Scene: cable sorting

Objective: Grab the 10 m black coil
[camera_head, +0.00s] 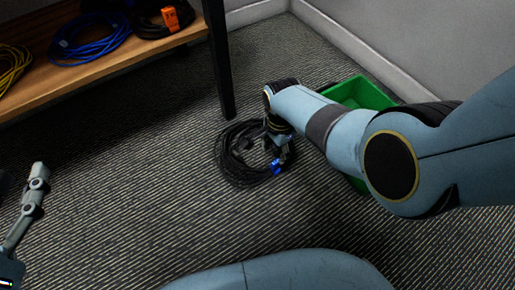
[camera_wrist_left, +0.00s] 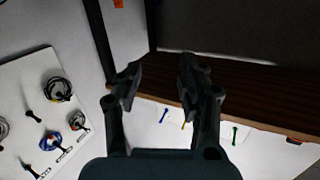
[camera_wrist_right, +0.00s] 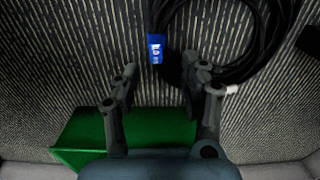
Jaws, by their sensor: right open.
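The black coil (camera_head: 229,165) lies on the carpet near the table leg, with a blue label (camera_head: 277,167) at its right side. In the right wrist view the coil (camera_wrist_right: 272,62) fills the upper right, and its blue label (camera_wrist_right: 156,48) has white marks too small to read surely. My right gripper (camera_head: 279,150) is over the coil's right side in the head view. In its wrist view the right gripper (camera_wrist_right: 160,72) is open, its fingers apart just below the label and cable. My left gripper (camera_wrist_left: 160,72) is open and empty, away from the coil.
A green bin (camera_head: 375,95) stands right of the coil, partly behind my right arm. A wooden shelf (camera_head: 95,72) at upper left holds a blue coil (camera_head: 90,40), a yellow coil (camera_head: 12,65) and orange-tagged black cable (camera_head: 165,22). A black leg (camera_head: 219,60) stands behind the coil.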

